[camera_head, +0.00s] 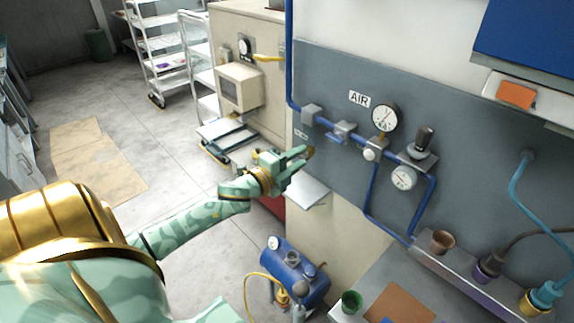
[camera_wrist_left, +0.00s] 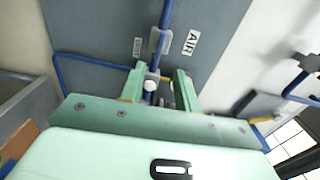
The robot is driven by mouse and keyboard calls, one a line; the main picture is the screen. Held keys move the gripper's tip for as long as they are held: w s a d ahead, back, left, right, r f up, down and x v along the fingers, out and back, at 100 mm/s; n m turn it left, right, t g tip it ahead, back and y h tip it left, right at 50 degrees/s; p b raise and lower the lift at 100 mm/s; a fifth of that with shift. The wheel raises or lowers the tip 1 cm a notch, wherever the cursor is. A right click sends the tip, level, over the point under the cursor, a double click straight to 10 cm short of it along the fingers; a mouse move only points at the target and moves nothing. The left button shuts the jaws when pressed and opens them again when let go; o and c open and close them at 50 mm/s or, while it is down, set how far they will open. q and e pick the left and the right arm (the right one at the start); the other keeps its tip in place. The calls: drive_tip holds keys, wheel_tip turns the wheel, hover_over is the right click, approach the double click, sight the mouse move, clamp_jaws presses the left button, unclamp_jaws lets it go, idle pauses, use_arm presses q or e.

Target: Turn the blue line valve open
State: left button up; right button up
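The blue air line (camera_head: 362,137) runs along the grey wall panel, with grey fittings and gauges on it. A blue lever-like piece, which looks like the valve handle (camera_head: 333,138), sits below a grey fitting, right of my left gripper (camera_head: 300,156). My left gripper is near the panel's left edge, below the line, with its fingers apart and apparently nothing held. In the left wrist view, the blue line (camera_wrist_left: 167,14) runs down towards the space between the fingers (camera_wrist_left: 160,78); a white round knob (camera_wrist_left: 150,86) shows there. I cannot tell whether anything touches. My right gripper is not in view.
An AIR label (camera_head: 359,99) and a round gauge (camera_head: 385,117) are on the panel. A blue compressor tank (camera_head: 295,272) stands on the floor below. A bench with cups and a brown board (camera_head: 400,305) is at lower right. Open floor lies left.

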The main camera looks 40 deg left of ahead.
use_arm(q)
drive_tip(key=s, duration=0.3)
drive_tip(key=shift+s+a, duration=0.15)
drive_tip(key=shift+s, duration=0.2)
